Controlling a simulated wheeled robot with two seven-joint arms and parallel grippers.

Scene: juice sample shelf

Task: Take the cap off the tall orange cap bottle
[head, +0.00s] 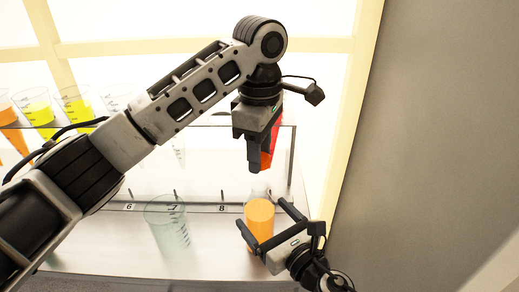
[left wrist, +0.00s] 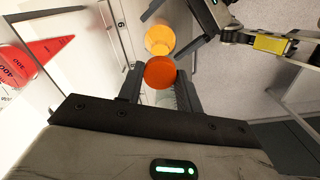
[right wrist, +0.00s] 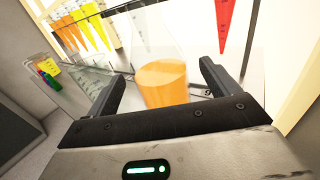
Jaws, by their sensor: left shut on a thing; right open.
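The tall bottle (head: 259,219) is clear, holds orange liquid and stands upright at the front of the shelf near label 8. Its upper part shows no cap in the head view. The orange-red round cap (left wrist: 159,73) is between the fingers of my left gripper (head: 258,166), which is shut on it above the bottle. In the left wrist view the bottle's orange liquid (left wrist: 160,39) shows beyond the cap. My right gripper (head: 272,228) is open with its fingers on either side of the bottle; in the right wrist view the bottle (right wrist: 163,84) shows between them. I cannot tell whether they touch it.
An empty clear glass (head: 169,226) stands left of the bottle, near label 7. A red-filled conical vessel (left wrist: 34,62) is behind my left gripper. A grey wall (head: 430,130) is at right.

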